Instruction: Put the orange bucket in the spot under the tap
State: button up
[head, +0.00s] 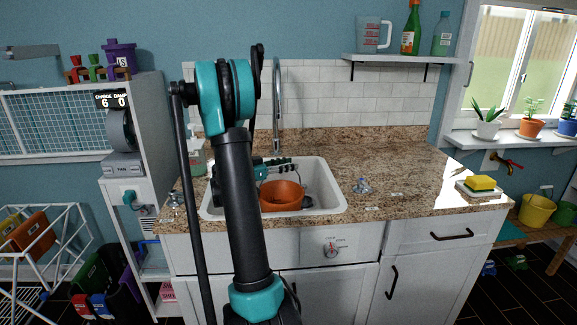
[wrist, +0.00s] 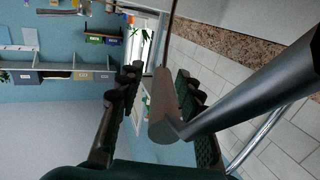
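An orange, round, open-topped bucket (head: 282,196) sits in the white sink basin (head: 332,203), partly hidden by my arm. A tall, curved metal tap (head: 277,105) rises behind the sink. My gripper (head: 277,168) is low over the back of the basin, above and behind the bucket, and partly hidden by my arm. In the wrist view, its two dark ridged fingers (wrist: 155,108) stand apart. A brownish cylinder (wrist: 161,108) and a dark tube show between or beyond them; contact is unclear. The bucket does not show in the wrist view.
The granite counter (head: 395,168) is mostly clear, with a yellow sponge (head: 480,183) at right. A red-handled wall tap (head: 508,163) is above a yellow bucket (head: 537,211) at far right. A soap bottle (head: 196,158) stands left of the sink.

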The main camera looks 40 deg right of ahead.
jog(key=a, duration=0.4)
jog(key=w+a, duration=0.1)
jog(key=a, duration=0.2)
jog(key=shift+r, duration=0.15)
